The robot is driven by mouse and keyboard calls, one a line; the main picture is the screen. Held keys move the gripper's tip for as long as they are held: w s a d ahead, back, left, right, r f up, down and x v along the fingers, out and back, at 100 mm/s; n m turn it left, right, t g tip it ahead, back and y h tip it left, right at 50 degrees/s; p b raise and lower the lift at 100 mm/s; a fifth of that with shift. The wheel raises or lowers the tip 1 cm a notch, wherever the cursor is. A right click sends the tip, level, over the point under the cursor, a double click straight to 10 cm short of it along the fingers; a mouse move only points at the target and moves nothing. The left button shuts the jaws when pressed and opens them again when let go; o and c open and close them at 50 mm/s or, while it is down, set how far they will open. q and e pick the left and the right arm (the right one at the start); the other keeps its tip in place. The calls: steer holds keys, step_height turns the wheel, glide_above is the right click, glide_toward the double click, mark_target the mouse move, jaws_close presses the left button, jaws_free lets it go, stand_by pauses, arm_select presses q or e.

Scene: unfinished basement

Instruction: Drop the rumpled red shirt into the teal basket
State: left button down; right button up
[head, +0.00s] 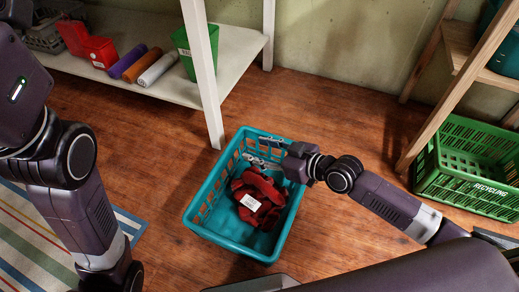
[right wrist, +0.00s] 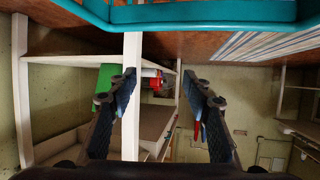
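The rumpled red shirt (head: 266,188), with a white label on it, lies inside the teal basket (head: 196,213) on the wooden floor. The basket's teal rim also shows along the top of the right wrist view (right wrist: 200,13). My right gripper (head: 262,153) is over the far part of the basket, just beyond the shirt. In the right wrist view its two fingers (right wrist: 159,78) stand apart with no cloth between them. My left arm comes down at the left, but its gripper is outside the head view.
A green recycling crate (head: 467,201) stands at the right under a wooden shelf (head: 446,85). A white shelf (head: 228,57) at the back holds a green bin (head: 186,50), red bins and several rolls. A striped rug (head: 30,235) lies at the left.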

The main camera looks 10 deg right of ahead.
steer(key=v, duration=1.2)
steer(key=shift+a, duration=0.1)
